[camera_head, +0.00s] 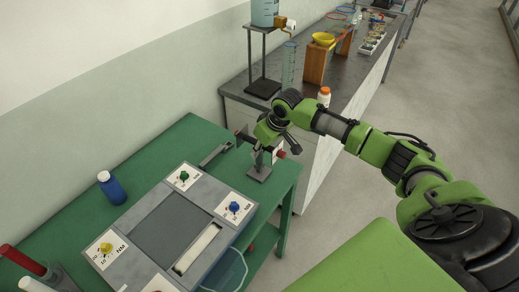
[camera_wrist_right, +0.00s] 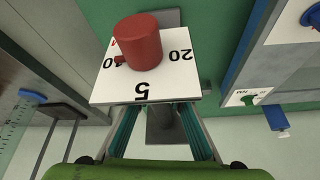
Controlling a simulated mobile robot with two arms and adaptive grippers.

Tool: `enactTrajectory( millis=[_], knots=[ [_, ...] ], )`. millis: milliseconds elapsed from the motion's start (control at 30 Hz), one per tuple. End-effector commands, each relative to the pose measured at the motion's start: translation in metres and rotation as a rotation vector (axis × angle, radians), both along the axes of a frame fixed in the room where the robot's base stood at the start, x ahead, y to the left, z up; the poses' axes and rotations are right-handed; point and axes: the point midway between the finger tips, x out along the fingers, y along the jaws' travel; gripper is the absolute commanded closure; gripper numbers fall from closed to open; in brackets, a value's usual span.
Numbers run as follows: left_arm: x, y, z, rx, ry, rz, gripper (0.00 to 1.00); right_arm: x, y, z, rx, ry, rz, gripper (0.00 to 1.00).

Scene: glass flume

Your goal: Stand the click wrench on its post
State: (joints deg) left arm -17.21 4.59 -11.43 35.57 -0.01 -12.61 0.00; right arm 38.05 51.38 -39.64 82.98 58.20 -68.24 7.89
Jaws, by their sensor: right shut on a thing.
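The click wrench, as far as I can tell, is the piece with a white dial plate and a red knob (camera_wrist_right: 138,42). In the head view its red knob (camera_head: 281,154) shows just right of my right gripper (camera_head: 264,146). My right gripper (camera_wrist_right: 161,130) is shut on this piece, just behind the plate. The plate hides the exact grip. A grey post with a square dark base (camera_head: 259,174) stands on the green table below the gripper. I cannot tell whether the piece touches the post. My left gripper is not in view.
A grey panel (camera_head: 168,229) with several dial cards lies on the green table (camera_head: 150,150). A blue bottle (camera_head: 112,189) stands behind it. A grey slotted bar (camera_head: 215,155) lies left of the post. A dark bench (camera_head: 325,90) with glassware stands beyond.

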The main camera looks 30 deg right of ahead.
Motion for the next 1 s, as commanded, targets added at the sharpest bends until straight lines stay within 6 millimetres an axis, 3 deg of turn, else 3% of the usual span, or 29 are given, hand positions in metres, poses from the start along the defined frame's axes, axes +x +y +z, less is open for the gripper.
enactTrajectory(
  millis=[1000],
  knots=[
    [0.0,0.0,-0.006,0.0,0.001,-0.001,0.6,0.001,0.0,-0.018,0.001,-0.004,0.0,1.0]
  ],
)
